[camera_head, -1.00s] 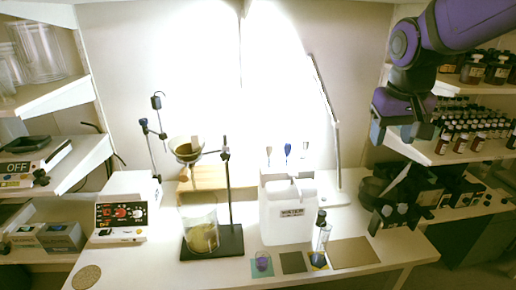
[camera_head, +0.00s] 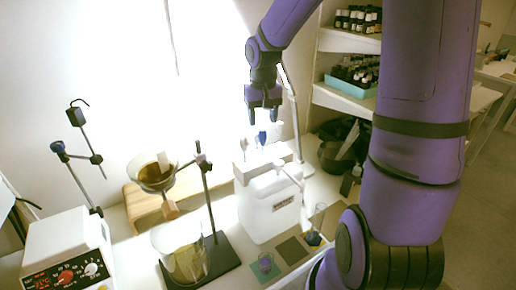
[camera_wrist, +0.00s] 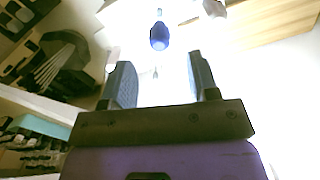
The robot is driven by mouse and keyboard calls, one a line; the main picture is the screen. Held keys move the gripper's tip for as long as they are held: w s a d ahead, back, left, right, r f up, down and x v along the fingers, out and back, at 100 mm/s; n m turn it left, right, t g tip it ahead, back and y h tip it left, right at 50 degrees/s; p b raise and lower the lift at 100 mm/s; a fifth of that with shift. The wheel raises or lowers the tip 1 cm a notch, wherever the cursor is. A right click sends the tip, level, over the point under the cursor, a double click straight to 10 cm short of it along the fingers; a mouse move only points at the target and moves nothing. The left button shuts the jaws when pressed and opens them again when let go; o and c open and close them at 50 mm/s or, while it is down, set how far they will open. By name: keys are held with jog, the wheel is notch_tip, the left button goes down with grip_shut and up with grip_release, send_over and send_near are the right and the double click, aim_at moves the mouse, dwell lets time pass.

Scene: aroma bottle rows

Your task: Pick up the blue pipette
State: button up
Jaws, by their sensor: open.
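The blue pipette (camera_head: 262,136) stands behind the white container, near the back of the bench. Its blue bulb also shows in the wrist view (camera_wrist: 159,36), top centre, just beyond the fingertips. My gripper (camera_head: 264,118) points down above the pipette, with its fingers apart. In the wrist view my gripper (camera_wrist: 158,78) is open and empty, and the bulb lines up between its two fingers. The lower part of the pipette is washed out by bright light.
The white container (camera_head: 270,208) stands in front of the pipette. A thin lamp arm (camera_head: 296,125) rises close on its right. A ring stand (camera_head: 210,205) with funnel and a beaker (camera_head: 182,255) is at left.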

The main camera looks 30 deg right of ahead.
aim_at(263, 130)
jog(key=shift+s+f, duration=0.1)
jog(key=shift+f, duration=3.45)
jog(key=c, duration=0.7)
